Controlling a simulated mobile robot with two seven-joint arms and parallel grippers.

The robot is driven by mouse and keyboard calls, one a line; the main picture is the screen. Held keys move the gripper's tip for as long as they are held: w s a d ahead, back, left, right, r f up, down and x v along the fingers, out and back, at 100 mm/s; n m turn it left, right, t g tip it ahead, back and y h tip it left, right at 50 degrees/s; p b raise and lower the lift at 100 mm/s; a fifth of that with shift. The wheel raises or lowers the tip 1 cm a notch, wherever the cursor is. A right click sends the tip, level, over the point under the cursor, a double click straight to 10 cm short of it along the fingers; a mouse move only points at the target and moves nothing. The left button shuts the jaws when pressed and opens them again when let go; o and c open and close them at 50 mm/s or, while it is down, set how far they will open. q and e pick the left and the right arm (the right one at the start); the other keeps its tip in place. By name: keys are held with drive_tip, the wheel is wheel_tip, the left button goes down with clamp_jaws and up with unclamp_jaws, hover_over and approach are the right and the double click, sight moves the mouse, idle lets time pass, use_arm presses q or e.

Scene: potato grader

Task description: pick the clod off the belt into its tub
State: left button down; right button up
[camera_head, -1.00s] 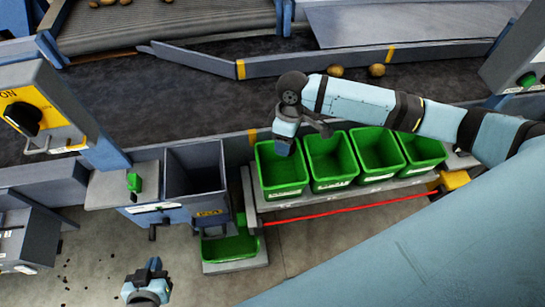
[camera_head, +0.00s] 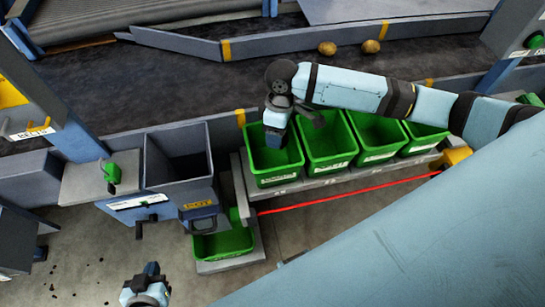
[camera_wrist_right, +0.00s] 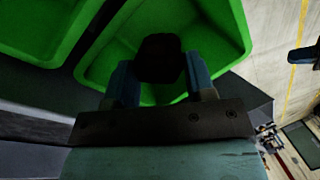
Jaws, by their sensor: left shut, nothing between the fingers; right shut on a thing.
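The clod, a dark lump (camera_wrist_right: 160,58), sits between the fingers of my right gripper (camera_wrist_right: 160,82) in the right wrist view. That gripper is shut on it and holds it over a green tub (camera_wrist_right: 118,50). In the head view my right gripper (camera_head: 275,137) is above the leftmost green tub (camera_head: 262,181) of the row, and the clod is hidden there. My left gripper (camera_head: 152,270) is low at the bottom left over the floor, shut and empty. The dark belt (camera_head: 170,88) runs behind the tubs.
More green tubs (camera_head: 328,168) stand to the right in the row. A grey hopper bin (camera_head: 182,165) and a low green tray (camera_head: 222,243) are at left. Two potatoes (camera_head: 327,48) lie on the far belt. A red line (camera_head: 350,192) runs along the shelf front.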

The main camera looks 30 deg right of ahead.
drive_tip(key=o, duration=1)
drive_tip(key=shift+r, duration=0.1)
drive_tip(key=shift+r, duration=0.2)
drive_tip(key=v, duration=1.3)
drive_tip(key=shift+p, duration=0.3)
drive_tip(key=shift+d+r, duration=0.1)
